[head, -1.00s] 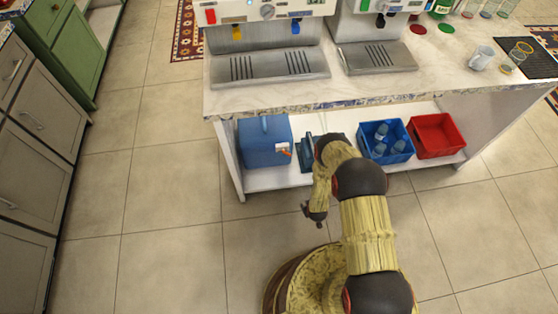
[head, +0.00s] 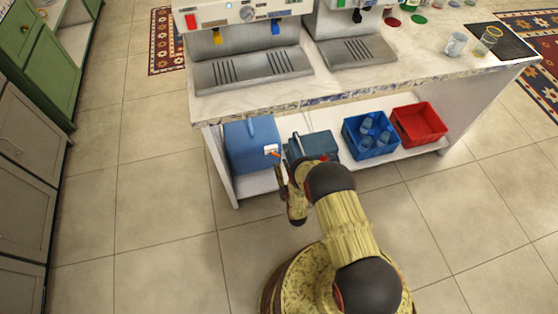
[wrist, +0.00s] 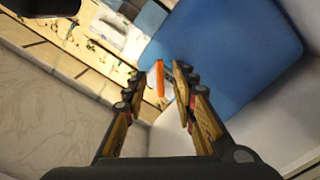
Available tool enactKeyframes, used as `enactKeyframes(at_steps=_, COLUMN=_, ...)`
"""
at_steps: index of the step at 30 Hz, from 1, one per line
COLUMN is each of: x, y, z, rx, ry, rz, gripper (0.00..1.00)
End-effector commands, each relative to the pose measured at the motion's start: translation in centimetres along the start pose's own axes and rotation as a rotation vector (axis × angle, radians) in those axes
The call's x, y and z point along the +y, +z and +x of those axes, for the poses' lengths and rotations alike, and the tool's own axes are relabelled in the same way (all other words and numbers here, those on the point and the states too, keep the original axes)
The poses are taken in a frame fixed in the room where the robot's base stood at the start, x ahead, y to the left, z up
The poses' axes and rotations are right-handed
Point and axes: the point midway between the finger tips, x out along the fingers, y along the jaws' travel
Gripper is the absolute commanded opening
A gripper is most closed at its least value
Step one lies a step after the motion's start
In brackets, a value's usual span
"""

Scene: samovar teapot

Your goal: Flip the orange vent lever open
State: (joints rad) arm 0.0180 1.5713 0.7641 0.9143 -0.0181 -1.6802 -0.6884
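The orange vent lever (head: 276,154) sits on a small white plate (head: 270,149) on the front of a blue box (head: 238,146) on the low shelf. In the wrist view the lever (wrist: 160,80) shows as a slim orange bar between the fingertips of my gripper (wrist: 159,74). The fingers are open, with a gap on both sides of the lever; I cannot tell how far it lies beyond the tips. The blue box (wrist: 235,50) fills the upper right there. In the head view my gripper (head: 280,178) is just below the lever, partly hidden by my arm.
A teal case (head: 318,146) stands right of the blue box, close to my arm. A blue crate (head: 352,140) with several bottles and a red crate (head: 420,124) are further right. The counter (head: 370,85) overhangs the shelf. Floor in front is clear.

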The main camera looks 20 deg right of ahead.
Motion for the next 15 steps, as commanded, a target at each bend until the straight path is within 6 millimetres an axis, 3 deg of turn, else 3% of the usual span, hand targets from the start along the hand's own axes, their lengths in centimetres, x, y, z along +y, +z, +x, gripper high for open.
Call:
enactKeyframes(at_steps=6, x=-0.1, y=0.1, z=3.3, rx=0.001, ry=0.001, rz=0.001, gripper=0.27)
enactKeyframes(at_steps=15, x=0.0, y=0.0, z=4.8, rx=-0.001, ry=-0.001, rz=0.001, gripper=0.27)
